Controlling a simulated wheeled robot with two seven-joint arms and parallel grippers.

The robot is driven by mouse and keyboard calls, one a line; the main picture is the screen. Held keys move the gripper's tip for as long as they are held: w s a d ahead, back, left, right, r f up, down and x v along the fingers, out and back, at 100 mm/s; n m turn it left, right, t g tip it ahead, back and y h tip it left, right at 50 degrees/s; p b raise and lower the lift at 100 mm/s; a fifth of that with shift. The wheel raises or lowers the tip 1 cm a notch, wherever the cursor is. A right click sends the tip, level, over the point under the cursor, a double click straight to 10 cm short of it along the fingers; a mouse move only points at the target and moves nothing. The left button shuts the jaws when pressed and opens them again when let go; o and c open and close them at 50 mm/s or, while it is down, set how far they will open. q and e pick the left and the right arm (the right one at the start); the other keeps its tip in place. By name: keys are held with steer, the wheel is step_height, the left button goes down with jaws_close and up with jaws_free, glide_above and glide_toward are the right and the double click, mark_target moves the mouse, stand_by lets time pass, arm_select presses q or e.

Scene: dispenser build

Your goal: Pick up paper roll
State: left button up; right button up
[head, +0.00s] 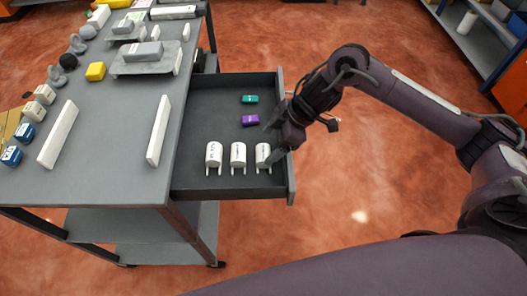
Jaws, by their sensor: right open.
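Three white, roll-like pieces with dark marks stand in a row in the open grey drawer: a left one (214,155), a middle one (238,155) and a right one (263,154). I cannot tell for sure which is the paper roll. My right gripper (272,139) is open and empty over the drawer's right side. Its fingers are just above and beside the right white piece, and I cannot tell whether they touch it. My left gripper is out of view.
Shelves (478,45) stand at the far right.

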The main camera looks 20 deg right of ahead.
mark_target(264, 152)
steer(key=x, duration=0.4)
steer(key=shift+s, duration=0.3)
steer(key=shift+w+a+f, duration=0.1)
steer(key=shift+f, duration=0.3)
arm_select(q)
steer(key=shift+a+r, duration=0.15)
arm_select(e)
steer(key=c, duration=1.2)
